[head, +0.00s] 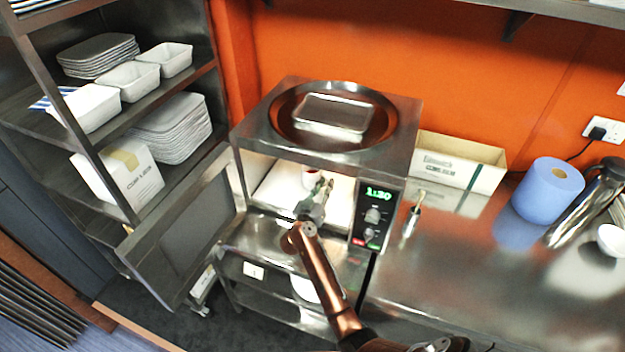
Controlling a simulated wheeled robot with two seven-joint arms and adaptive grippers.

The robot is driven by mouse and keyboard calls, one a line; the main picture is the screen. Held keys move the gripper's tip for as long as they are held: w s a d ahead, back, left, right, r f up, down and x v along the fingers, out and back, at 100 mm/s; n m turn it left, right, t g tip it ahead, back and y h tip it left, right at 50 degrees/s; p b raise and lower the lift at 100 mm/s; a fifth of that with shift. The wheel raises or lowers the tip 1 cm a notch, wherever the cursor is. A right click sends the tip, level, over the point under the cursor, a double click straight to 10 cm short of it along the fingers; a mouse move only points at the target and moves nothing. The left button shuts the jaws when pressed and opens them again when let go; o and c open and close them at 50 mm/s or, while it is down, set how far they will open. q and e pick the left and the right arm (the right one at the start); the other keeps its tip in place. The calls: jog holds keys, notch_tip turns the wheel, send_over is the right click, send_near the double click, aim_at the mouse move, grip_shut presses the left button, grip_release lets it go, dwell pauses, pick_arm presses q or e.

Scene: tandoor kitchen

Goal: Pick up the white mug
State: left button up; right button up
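A small white mug (311,181) with a reddish inside stands in the lit interior of the open microwave (246,141), partly hidden by my gripper. My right gripper (326,187) reaches in through the microwave's front opening, with its fingertips at or close to the mug's right side. I cannot tell whether the fingers touch the mug, or whether they are open or shut. My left gripper is not in view.
The microwave door (185,245) hangs open to the left. A metal tray (333,116) sits on top. On the right counter are an open carton (455,170), a blue paper roll (548,190) and a steel flask (590,205). Shelves with white dishes (170,128) stand left.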

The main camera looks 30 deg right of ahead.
jog(key=shift+w+d, duration=0.25)
jog(key=shift+d, duration=0.15)
jog(key=shift+a, duration=0.1)
jog(key=shift+c, duration=0.5)
grip_shut()
